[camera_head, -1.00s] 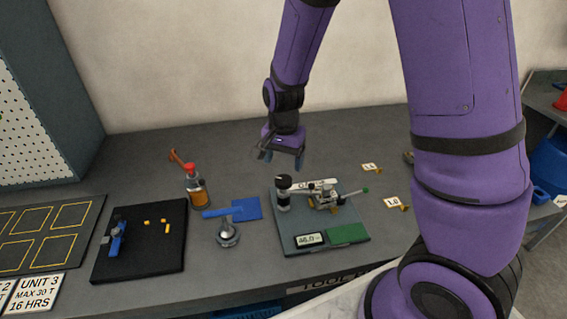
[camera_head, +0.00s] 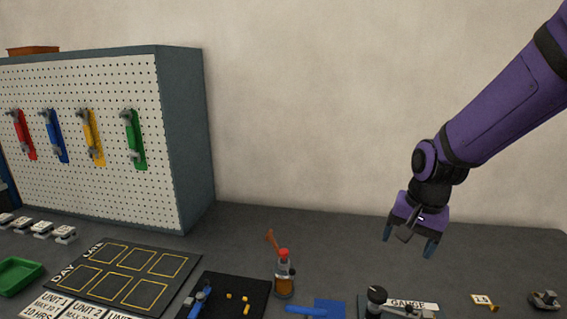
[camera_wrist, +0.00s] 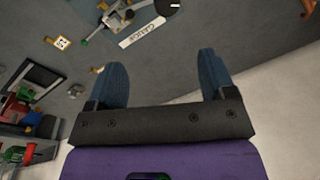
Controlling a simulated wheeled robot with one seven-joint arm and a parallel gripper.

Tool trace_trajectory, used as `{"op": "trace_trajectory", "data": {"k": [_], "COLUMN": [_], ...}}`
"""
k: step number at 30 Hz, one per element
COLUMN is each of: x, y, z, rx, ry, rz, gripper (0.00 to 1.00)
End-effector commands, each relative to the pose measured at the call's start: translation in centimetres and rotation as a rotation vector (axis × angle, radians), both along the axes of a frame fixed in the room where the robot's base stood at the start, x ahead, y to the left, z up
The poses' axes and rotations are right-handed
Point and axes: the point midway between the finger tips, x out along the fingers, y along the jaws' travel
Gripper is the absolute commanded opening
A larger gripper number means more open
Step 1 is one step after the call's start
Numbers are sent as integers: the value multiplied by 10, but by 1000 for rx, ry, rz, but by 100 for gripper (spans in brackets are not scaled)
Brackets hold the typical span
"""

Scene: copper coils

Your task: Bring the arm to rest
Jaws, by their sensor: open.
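My purple arm (camera_head: 500,105) reaches in from the right in the head view. My gripper (camera_head: 408,245) hangs above the back right part of the grey bench, its fingers pointing down, apart from everything below. In the wrist view the two blue fingers (camera_wrist: 164,75) stand wide apart with nothing between them. The gauge fixture (camera_head: 395,304) lies in front of the gripper at the bottom edge of the head view, partly cut off. It also shows at the top of the wrist view (camera_wrist: 140,30).
A pegboard cabinet (camera_head: 185,130) with several coloured tools stands at the left. A bottle with a red cap (camera_head: 284,280) and a black mat (camera_head: 255,288) with small yellow pieces lie at front centre. A green tray (camera_head: 18,275) is far left.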

Motion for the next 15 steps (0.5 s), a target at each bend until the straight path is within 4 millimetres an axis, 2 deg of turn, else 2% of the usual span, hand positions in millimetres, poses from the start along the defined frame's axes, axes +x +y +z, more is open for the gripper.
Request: {"op": "trace_trajectory", "data": {"k": [1,6,15], "x": [-7,-35,-94], "y": [-4,-15,-32], "z": [16,56,111], "rx": [3,-7,-67], "ry": [-28,-96,-218], "rz": [25,127,298], "gripper": [77,77,77]}}
